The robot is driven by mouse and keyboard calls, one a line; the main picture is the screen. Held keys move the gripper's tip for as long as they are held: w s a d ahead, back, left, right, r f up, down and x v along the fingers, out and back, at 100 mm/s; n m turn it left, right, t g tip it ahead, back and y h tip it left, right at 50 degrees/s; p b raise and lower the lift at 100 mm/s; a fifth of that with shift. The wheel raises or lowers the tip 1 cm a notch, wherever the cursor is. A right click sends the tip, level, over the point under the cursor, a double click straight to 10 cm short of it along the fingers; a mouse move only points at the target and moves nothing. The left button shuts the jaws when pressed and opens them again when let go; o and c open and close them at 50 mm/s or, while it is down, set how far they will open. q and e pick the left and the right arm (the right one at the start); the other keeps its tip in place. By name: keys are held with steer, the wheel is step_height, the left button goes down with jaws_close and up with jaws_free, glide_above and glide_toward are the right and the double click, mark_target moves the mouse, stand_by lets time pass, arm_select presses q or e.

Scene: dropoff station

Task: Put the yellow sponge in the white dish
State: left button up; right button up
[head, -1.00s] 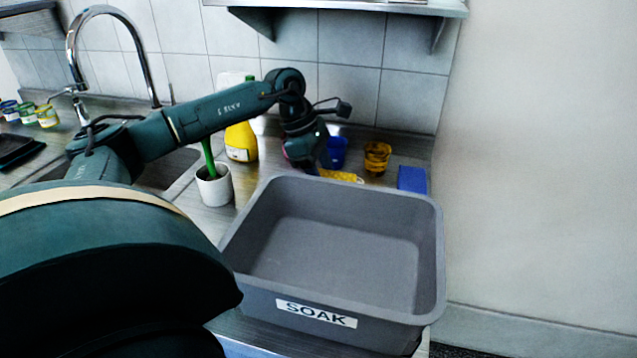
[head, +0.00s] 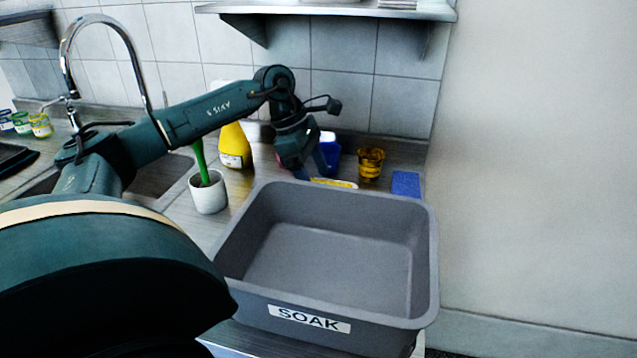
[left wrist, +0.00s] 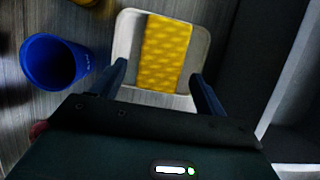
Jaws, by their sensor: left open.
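The yellow sponge (left wrist: 165,52) lies on the white dish (left wrist: 126,36) in the left wrist view, within its left and right rims. In the head view the sponge (head: 336,183) shows as a thin yellow strip behind the grey bin's back rim; the dish is mostly hidden there. My left gripper (left wrist: 158,76) is open, its two fingers on either side of the dish's near end, with nothing held. In the head view the left gripper (head: 303,172) points down just behind the bin, left of the sponge. My right gripper is not in view.
The grey SOAK bin (head: 335,255) stands empty in front. A blue cup (head: 330,158), a yellow cup (head: 370,163) and a blue block (head: 406,183) stand behind it. A yellow bottle (head: 235,146) and a white pot with a green handle (head: 208,194) are left.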

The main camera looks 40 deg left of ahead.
arm_select(q)
steer(key=shift+v, duration=2.55)
